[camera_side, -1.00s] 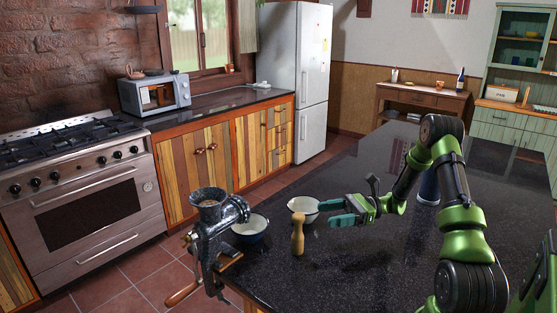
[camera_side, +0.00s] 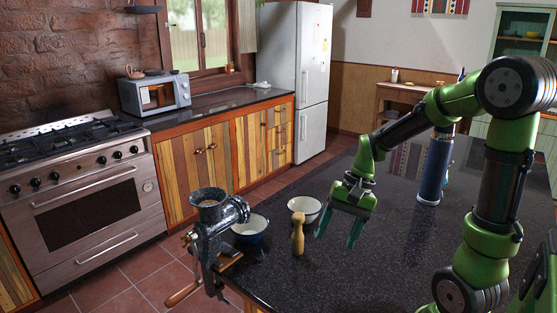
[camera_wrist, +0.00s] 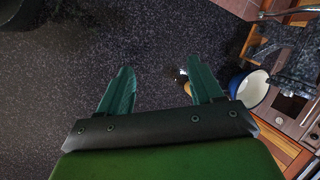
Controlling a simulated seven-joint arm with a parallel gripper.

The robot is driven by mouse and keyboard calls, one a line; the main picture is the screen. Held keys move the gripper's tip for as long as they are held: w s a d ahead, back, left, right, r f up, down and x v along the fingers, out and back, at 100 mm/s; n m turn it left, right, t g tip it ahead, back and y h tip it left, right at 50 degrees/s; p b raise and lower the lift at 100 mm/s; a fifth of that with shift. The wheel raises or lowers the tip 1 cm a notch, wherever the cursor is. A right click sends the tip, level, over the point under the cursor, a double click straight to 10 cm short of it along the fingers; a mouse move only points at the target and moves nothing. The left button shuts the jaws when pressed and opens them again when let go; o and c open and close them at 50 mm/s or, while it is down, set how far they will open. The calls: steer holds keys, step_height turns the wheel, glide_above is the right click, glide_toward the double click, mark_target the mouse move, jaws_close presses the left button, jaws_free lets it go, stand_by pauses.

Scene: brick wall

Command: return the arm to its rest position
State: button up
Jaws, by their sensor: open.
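My gripper (camera_side: 338,237) is open and empty, pointing down above the dark countertop, to the right of the wooden pestle.
A wooden pestle (camera_side: 298,236) stands on the counter (camera_side: 300,280) by a white bowl (camera_side: 312,208). A blue-rimmed bowl (camera_side: 250,236) and a meat grinder (camera_side: 208,235) are at the left edge. A dark blue cylinder (camera_side: 432,170) stands behind my arm. The front counter is clear.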

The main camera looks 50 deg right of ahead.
steer(key=s+a+r+n+t+h, duration=0.1)
steer(key=a+r+n+t, duration=0.2)
steer(key=a+r+n, duration=0.1)
steer(key=s+a+r+n+t+h, duration=0.1)
steer(key=s+a+r+n+t, duration=0.1)
steer(key=r, duration=0.5)
steer(key=a+n+t, duration=0.1)
steer(key=a+n, duration=0.1)
steer(key=a, duration=0.1)
steer(key=shift+s+a+r, duration=0.2)
steer(key=shift+s+a, duration=0.1)
steer(key=shift+a, duration=0.1)
